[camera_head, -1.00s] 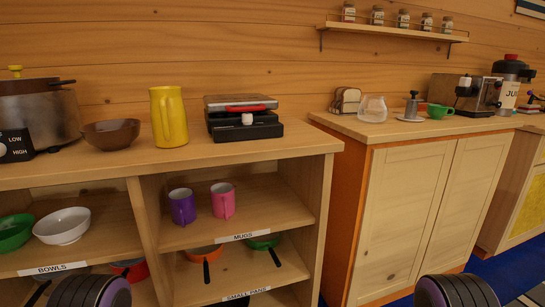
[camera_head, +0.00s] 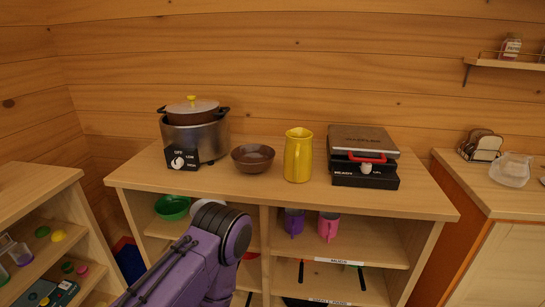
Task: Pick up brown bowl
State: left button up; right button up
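The brown bowl (camera_head: 253,157) stands upright on the wooden counter top, between the slow cooker (camera_head: 196,137) and the yellow pitcher (camera_head: 298,155). It looks empty. A purple arm of mine rises from the bottom, left of centre, in front of the shelves below the counter. Its gripper is not visible, and no gripper of mine shows at the bowl. My other arm is out of view.
A black sandwich press (camera_head: 363,157) stands right of the pitcher. Shelves below hold a green bowl (camera_head: 172,207), a purple mug (camera_head: 294,222) and a pink mug (camera_head: 328,226). A separate shelf unit (camera_head: 40,190) is at left. The counter's front strip (camera_head: 270,190) is clear.

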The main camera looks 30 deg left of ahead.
aim_at(251, 158)
jog(key=z, duration=1.7)
jog(key=k, duration=0.95)
jog(key=u, duration=1.8)
jog(key=i, duration=0.35)
